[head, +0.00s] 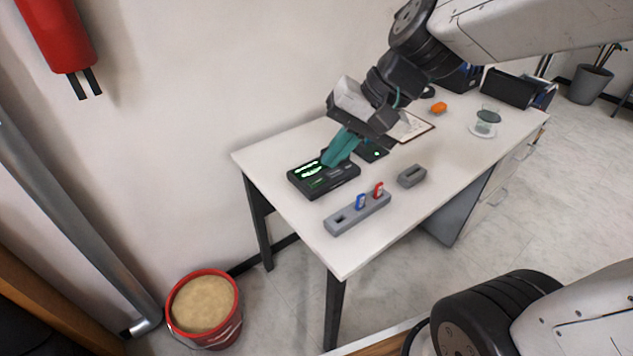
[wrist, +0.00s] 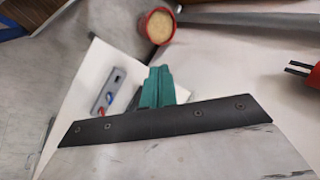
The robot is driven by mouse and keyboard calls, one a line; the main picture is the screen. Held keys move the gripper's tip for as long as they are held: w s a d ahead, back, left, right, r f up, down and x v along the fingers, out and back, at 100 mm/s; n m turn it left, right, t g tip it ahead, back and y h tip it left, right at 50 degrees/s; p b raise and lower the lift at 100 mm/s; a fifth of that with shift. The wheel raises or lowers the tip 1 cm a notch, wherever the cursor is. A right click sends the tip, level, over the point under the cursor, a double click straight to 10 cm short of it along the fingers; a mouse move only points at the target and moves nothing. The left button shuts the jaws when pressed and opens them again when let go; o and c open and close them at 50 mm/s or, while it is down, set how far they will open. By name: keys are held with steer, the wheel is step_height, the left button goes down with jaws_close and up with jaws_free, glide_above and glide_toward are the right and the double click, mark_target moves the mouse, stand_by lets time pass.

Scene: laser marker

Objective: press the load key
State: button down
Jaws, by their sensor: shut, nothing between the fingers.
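A black control panel (head: 316,184) with a lit green display lies on the white table near its left end. My gripper (head: 327,163) has teal fingers, shut with nothing between them. In the head view the fingertips are over the back of the panel, close to it; I cannot tell whether they touch. The fingers hide part of the panel, and I cannot make out the load key.
A grey holder (head: 345,219) with a blue and a red piece stands at the table's front edge. A small grey block (head: 412,176), a black device with a green light (head: 372,153) and a clipboard (head: 414,127) lie to the right. A red bucket (head: 204,304) stands on the floor.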

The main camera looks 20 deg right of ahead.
steer(key=w+a+f+m+t+y, duration=0.25)
steer(key=w+m, duration=0.25)
steer(key=w, duration=0.5)
steer(key=m+t+h, duration=0.3)
steer(key=m+h, duration=0.1)
steer(key=m, duration=0.8)
glide_above(320, 183)
step_height(320, 183, down, 16)
steer(key=shift+r, duration=0.25)
steer(key=shift+f, duration=4.4)
steer(key=shift+f, duration=0.4)
